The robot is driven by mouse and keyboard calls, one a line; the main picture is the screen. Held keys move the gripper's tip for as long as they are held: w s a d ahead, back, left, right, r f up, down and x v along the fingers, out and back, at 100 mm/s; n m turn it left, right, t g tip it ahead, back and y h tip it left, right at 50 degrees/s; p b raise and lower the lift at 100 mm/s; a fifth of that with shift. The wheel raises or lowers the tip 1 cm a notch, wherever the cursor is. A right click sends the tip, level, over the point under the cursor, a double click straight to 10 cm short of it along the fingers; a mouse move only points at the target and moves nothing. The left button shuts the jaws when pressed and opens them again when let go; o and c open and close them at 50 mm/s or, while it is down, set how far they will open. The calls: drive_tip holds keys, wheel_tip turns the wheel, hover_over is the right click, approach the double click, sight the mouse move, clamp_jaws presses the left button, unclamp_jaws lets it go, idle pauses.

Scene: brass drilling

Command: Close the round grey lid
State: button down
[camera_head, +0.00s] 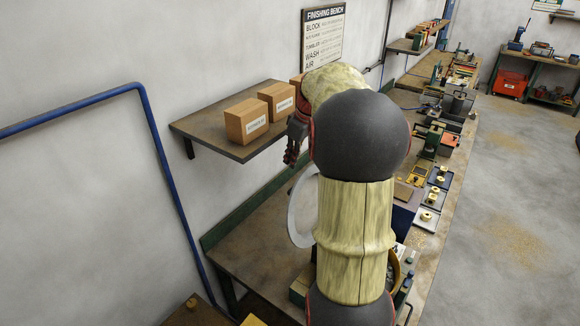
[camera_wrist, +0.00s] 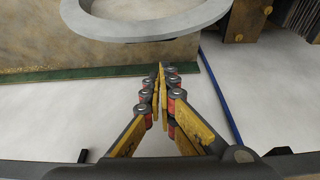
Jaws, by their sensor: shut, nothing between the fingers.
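The round grey lid (camera_head: 302,212) stands raised, nearly upright, above the bench in the head view, partly hidden behind my arm. In the wrist view a light grey ring, which looks like the lid's rim (camera_wrist: 145,34), crosses the top of the picture. My gripper (camera_head: 290,160) is above and slightly left of the lid in the head view, near the wall shelf's right end. In the wrist view my gripper's fingers (camera_wrist: 161,70) meet at the tips and are empty, just short of the rim in the picture. I cannot tell whether they touch it. The lid's base is mostly hidden by my arm.
A wall shelf (camera_head: 215,135) with cardboard boxes (camera_head: 246,120) is left of my gripper. The long bench (camera_head: 255,250) carries trays with brass parts (camera_head: 427,215) and tools to the right. A blue pipe (camera_head: 165,170) runs down the wall. The floor at right is open.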

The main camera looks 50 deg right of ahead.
drive_tip(key=d+p+x, duration=0.2)
drive_tip(key=x, duration=0.8)
drive_tip(key=shift+s, duration=0.25)
drive_tip(key=shift+d, duration=0.15)
